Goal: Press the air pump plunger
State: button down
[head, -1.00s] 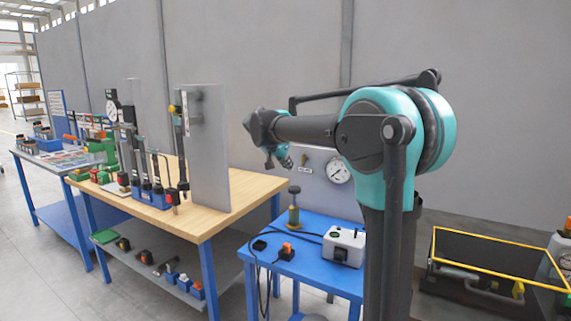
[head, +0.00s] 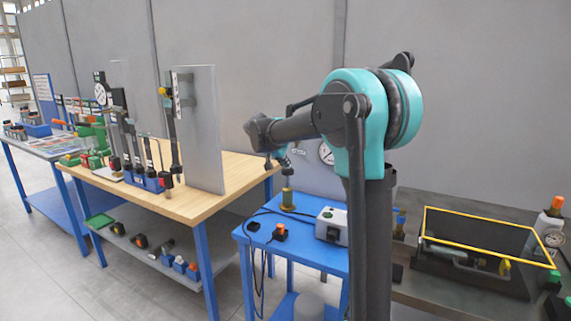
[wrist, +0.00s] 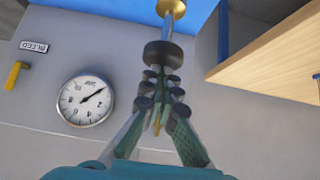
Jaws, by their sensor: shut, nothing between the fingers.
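The air pump (head: 288,200) is a brass cylinder standing upright on the small blue table. Its plunger has a thin rod and a dark round knob (head: 288,172) on top. In the wrist view, which looks upside down, the knob (wrist: 167,54) sits right past my fingertips, with the pale rod and brass body (wrist: 172,8) behind it. My gripper (wrist: 155,80) is shut and empty, its fingers converging at the knob. In the head view my gripper (head: 284,162) is just above the knob. I cannot tell whether it touches.
The blue table (head: 300,253) also holds a white box (head: 331,225) and an orange-topped switch (head: 280,232). A gauge (wrist: 85,101) and a BLEED label (wrist: 34,46) are on the panel behind. A wooden bench (head: 215,208) stands left, a yellow-rimmed bin (head: 480,221) right.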

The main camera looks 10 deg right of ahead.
aim_at(285, 174)
jog(key=shift+f, duration=2.8)
jog(key=shift+s, duration=0.1)
jog(key=shift+r, duration=0.25)
jog(key=r, duration=0.4)
jog(key=shift+s+a+r, duration=0.15)
jog(key=shift+a, duration=0.05)
jog(key=v, duration=0.9)
jog(key=shift+r, duration=0.1)
notch_tip(285, 174, up, 5)
jog(key=shift+s+r, duration=0.15)
jog(key=shift+r, duration=0.05)
